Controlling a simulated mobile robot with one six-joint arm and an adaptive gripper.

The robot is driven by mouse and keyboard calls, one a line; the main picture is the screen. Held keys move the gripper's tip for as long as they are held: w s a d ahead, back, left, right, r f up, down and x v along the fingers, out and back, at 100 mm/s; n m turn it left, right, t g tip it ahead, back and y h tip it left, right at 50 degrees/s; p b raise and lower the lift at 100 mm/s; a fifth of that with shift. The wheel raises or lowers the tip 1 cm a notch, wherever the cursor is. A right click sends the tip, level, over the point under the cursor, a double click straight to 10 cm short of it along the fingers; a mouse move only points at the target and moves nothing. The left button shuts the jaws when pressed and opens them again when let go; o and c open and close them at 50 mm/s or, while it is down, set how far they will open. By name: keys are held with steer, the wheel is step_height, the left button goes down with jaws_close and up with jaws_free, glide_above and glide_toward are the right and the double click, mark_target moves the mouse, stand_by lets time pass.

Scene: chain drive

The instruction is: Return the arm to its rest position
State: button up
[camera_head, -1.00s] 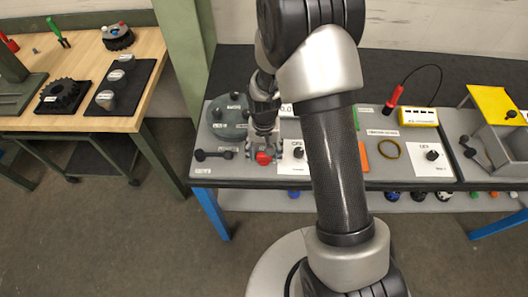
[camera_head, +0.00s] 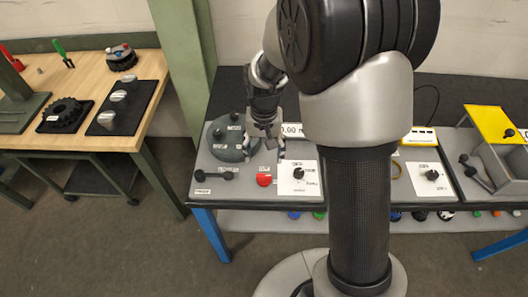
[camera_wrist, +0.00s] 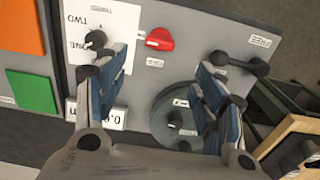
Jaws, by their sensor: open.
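My gripper (camera_head: 264,150) hangs over the left part of the grey panel bench (camera_head: 230,199) in the head view. It is open and empty, with its two fingers apart in the wrist view (camera_wrist: 160,72). The red knob (camera_head: 264,180) lies in front of it, apart from the fingers; it also shows beyond the fingertips in the wrist view (camera_wrist: 160,39). My arm is bent, with its thick links crossing the right half of the head view and hiding the middle of the bench.
A round grey-green disc (camera_head: 229,137), a black lever (camera_head: 214,175) and a white dial card (camera_head: 299,179) surround the gripper. A wooden bench (camera_head: 151,100) with a gear (camera_head: 63,113) stands left.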

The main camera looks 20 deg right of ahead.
steer(key=s+r+n+t, duration=0.2)
steer(key=s+r, duration=0.6)
steer(key=r, duration=0.5)
steer(key=s+r+n+t+b, duration=0.1)
steer(key=s+r, duration=0.3)
steer(key=s, duration=1)
steer(key=shift+r+n+t+b, duration=0.2)
steer(key=shift+n+t+b, duration=0.2)
steer(key=shift+t, duration=0.4)
